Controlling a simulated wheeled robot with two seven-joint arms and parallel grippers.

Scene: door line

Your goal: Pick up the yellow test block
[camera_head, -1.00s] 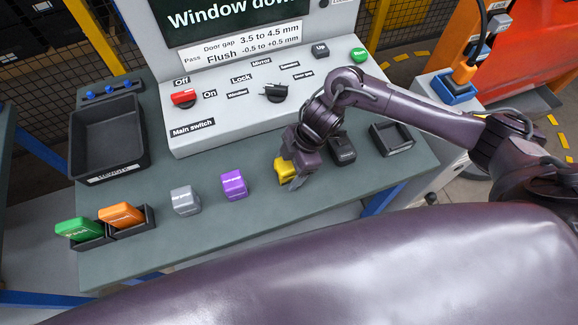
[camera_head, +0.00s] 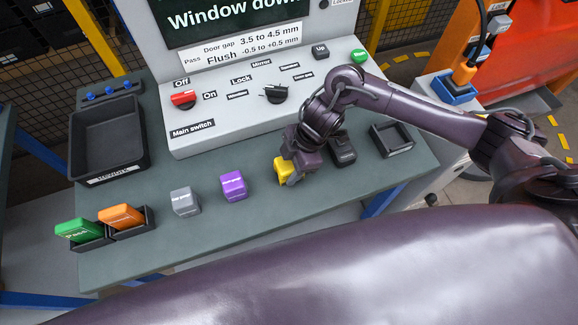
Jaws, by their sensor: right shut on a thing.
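The yellow test block (camera_head: 282,168) stands on the grey-green bench top, right of the purple block. My right gripper (camera_head: 290,175) is at the yellow block and shut on it, with one finger showing at the block's front right side. The gripper and wrist hide the block's right part. I cannot tell whether the block is clear of the bench. My left gripper is not in view.
A purple block (camera_head: 233,185) and a grey block (camera_head: 185,201) stand to the left. A black block (camera_head: 342,150) is close on the right of my wrist, beside an empty black tray (camera_head: 392,141). The control panel (camera_head: 225,110) rises behind.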

